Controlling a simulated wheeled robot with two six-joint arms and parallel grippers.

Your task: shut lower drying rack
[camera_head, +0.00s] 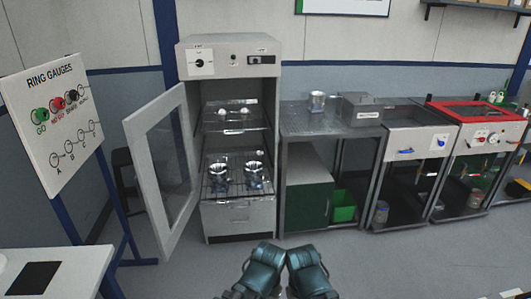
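The drying cabinet (228,54) stands left of centre with its glass door (163,165) swung open to the left. The lower drying rack (238,192) is a wire shelf that appears slid out toward the front. It carries two shiny metal housings, a left one (219,177) and a right one (254,176). The upper rack (234,128) sits above it with small metal parts on it. My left gripper (262,262) and my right gripper (307,269) are side by side at the bottom centre, well in front of and apart from the cabinet. Their fingers cannot be made out.
A metal bench (330,131) with a pot and a box stands right of the cabinet, a green bin (343,206) under it. Sinks or test stations, one red-rimmed (475,109), are farther right. A ring gauge board (55,115) stands left. The floor before the cabinet is clear.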

